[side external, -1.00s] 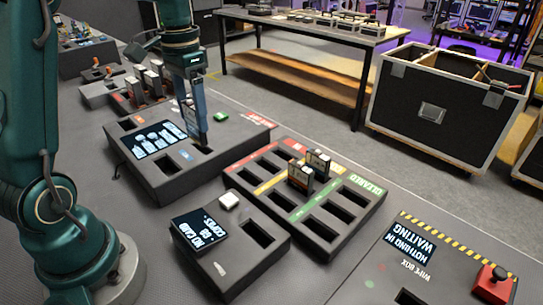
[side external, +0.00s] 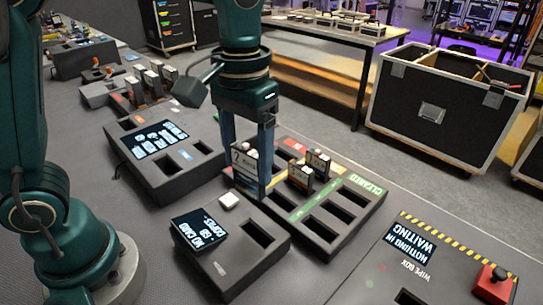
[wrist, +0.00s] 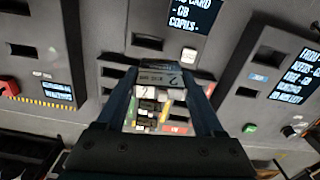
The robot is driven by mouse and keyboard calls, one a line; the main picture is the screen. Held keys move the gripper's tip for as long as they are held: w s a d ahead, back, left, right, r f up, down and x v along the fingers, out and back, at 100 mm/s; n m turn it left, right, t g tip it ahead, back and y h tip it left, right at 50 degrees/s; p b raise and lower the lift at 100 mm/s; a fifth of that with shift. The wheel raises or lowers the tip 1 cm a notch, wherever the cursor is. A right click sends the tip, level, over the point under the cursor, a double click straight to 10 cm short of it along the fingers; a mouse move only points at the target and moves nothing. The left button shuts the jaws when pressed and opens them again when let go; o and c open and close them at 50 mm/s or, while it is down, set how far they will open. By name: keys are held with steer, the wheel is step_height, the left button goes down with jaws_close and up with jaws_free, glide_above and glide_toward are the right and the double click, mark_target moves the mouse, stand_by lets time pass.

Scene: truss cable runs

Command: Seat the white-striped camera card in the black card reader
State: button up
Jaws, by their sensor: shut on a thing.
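My gripper (side external: 247,158) is shut on a card (side external: 243,172) with a white label marked 2. The card hangs upright between the fingers, over the left end of the multi-slot tray. In the wrist view its grey top edge (wrist: 160,78) shows between the fingers. I take the card reader (side external: 213,275) to be the low dark box with a "NO CARD" screen (side external: 200,230), one empty slot (side external: 257,233) and a pale button. It stands in front of the gripper, apart from the card. The reader's slot (wrist: 147,42) also shows in the wrist view.
A larger slotted box (side external: 180,185) with a screen stands left. The wipe box, with a red button (side external: 492,282), is at right. More cards stand at far left.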

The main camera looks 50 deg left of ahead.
mark_target(253, 182)
steer(key=shift+s+d+m, duration=0.3)
steer(key=shift+d, duration=0.3)
steer(key=shift+s+d+m, duration=0.25)
steer(key=shift+d+m, duration=0.05)
steer(key=shift+d, duration=0.25)
steer(key=shift+s+d+f, duration=0.15)
steer(key=shift+d, duration=0.1)
steer(key=shift+f, duration=2.9)
steer(key=shift+f, duration=1.7)
steer(key=o, duration=1.4)
steer(key=shift+r, duration=0.1)
steer(key=shift+r, duration=3.7)
